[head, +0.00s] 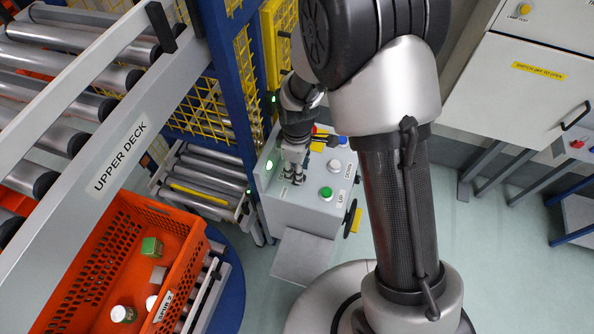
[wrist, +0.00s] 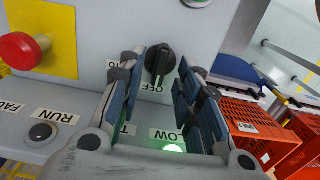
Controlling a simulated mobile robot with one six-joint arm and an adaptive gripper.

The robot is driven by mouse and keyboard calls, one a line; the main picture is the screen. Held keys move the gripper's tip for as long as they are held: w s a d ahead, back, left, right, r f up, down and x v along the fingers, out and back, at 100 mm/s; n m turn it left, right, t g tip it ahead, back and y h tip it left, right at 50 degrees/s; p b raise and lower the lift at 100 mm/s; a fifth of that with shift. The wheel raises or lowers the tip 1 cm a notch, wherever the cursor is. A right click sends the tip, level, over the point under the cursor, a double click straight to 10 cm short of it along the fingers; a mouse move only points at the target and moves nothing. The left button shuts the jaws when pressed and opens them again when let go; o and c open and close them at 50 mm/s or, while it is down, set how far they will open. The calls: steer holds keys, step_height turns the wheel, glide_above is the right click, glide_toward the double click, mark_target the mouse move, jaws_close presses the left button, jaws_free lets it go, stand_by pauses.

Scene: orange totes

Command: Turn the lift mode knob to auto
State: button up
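The black lift mode knob (wrist: 160,58) sits on the grey control panel (wrist: 100,40). Its ridge runs roughly up and down in the wrist view. A label reading OFF lies just below it, and a partly covered label is left of it. My gripper (wrist: 158,72) is open, with one finger on each side of the knob. Gaps show between the knob and both fingers; I cannot see contact. In the head view my gripper (head: 293,172) is over the control box (head: 310,205) and hides the knob.
A red mushroom button (wrist: 22,50) on a yellow plate is left of the knob. The box also has a green button (head: 326,192) and a white button (head: 334,166). An orange tote (head: 85,270) with jars and the blue frame (head: 222,75) stand to the left.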

steer(key=shift+f, duration=0.85)
steer(key=shift+c, duration=0.2)
jaws_close()
